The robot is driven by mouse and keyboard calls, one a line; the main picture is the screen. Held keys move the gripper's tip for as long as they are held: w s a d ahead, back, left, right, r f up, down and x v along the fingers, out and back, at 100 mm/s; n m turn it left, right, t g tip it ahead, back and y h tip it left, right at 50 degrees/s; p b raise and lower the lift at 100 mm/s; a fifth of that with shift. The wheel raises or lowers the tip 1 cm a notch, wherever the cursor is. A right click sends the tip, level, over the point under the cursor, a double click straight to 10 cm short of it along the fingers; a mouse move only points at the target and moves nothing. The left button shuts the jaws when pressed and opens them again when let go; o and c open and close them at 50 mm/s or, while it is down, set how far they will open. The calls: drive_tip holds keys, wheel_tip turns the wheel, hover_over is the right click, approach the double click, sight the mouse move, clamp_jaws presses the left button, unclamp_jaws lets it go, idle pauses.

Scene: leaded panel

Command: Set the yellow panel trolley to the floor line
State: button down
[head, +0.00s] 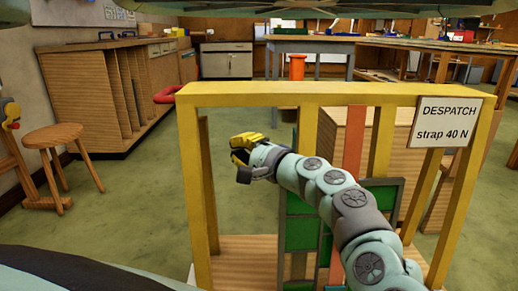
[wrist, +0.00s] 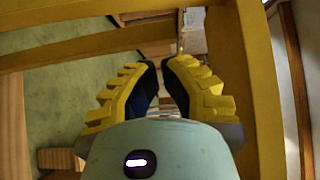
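The yellow panel trolley (head: 290,94) stands upright close in front of me in the head view, with a wooden base (head: 255,248). Green panes (head: 303,234) stand inside it, partly hidden by my arm, with an orange upright strip (head: 354,140). My gripper (head: 242,153) is inside the outline of the frame, below its top rail. In the wrist view, my gripper's fingers (wrist: 165,80) are apart with nothing clearly held between them. Yellow trolley bars (wrist: 260,90) run along the right and across the top there. I cannot make out a floor line.
A sign (head: 447,122) reading "DESPATCH strap 40 N" hangs on the trolley's top right. A wooden stool (head: 55,136) stands at the left, with a slatted cabinet (head: 100,95) behind it. Workbenches (head: 400,43) stand behind the trolley. Green floor is clear left of the trolley.

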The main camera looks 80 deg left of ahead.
drive_tip(key=shift+p+v, duration=1.9)
drive_tip(key=shift+v, duration=0.8)
